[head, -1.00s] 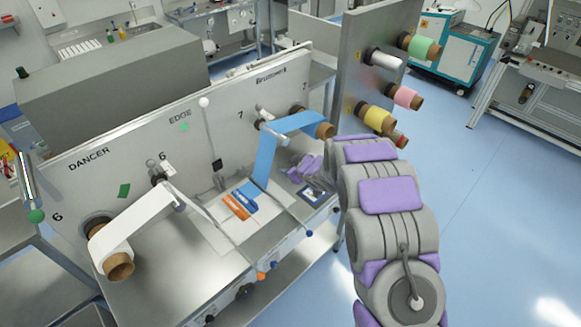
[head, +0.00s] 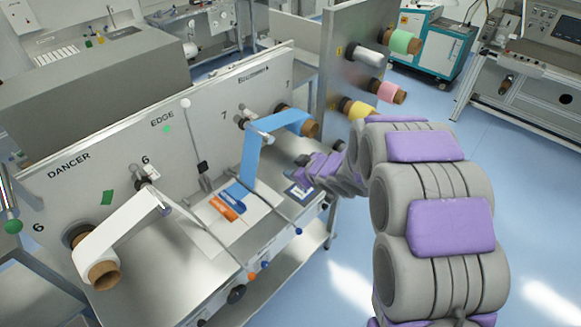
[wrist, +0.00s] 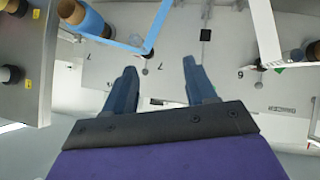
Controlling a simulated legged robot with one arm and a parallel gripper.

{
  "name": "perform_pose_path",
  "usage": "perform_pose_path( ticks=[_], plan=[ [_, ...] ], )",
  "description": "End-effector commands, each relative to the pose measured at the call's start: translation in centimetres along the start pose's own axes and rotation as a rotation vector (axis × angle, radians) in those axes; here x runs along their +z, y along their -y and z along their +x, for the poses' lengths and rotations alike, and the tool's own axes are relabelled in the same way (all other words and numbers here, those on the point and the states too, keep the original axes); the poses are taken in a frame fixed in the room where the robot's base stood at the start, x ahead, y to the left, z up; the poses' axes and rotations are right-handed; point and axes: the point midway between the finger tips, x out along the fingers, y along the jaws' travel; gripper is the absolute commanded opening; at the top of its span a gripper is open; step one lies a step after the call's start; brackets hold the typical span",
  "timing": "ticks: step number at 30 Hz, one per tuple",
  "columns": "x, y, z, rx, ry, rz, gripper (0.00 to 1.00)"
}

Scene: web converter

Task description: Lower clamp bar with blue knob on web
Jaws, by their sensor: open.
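A thin bar ending in a blue knob (head: 298,231) slants across the front of the metal table, beside the lower end of the blue web (head: 251,160). A similar bar ending in an orange knob (head: 252,277) lies to its left, near the white web (head: 122,230). Whether either bar touches a web is unclear. My gripper (wrist: 160,68) is open and empty in the wrist view, its two fingers pointing at the white panel. In the head view it is near the table's right end, partly hidden by my arm. The blue web also shows in the wrist view (wrist: 128,44).
The upright panel (head: 205,125) carries rollers and a dark block on a rod (head: 203,168). A plate with coloured rolls (head: 352,60) stands at the back right. An orange-and-blue item (head: 228,205) lies on the table.

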Motion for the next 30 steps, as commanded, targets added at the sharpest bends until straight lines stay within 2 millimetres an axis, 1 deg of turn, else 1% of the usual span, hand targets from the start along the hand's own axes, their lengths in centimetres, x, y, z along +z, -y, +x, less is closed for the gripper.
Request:
perform_pose_path(
  ticks=[1,3,7,24,26,28,29,30],
  plan=[
    [-0.1,-0.1,-0.7,0.003,-0.002,0.0,0.56],
    [-0.1,-0.2,-1.3,0.004,-0.002,0.0,0.56],
    [-0.1,-0.1,-1.9,0.002,0.0,-0.001,0.56],
    [0.0,-0.1,-2.2,0.002,0.001,0.0,0.56],
    [0.2,-0.2,-2.3,0.011,0.01,0.002,0.56],
    [1.0,-0.8,-2.7,0.038,0.035,0.012,0.56],
    [1.4,-1.2,-3.0,0.056,0.051,0.017,0.56],
    [2.4,-1.7,-3.6,0.087,0.084,0.031,0.56]
  ],
)
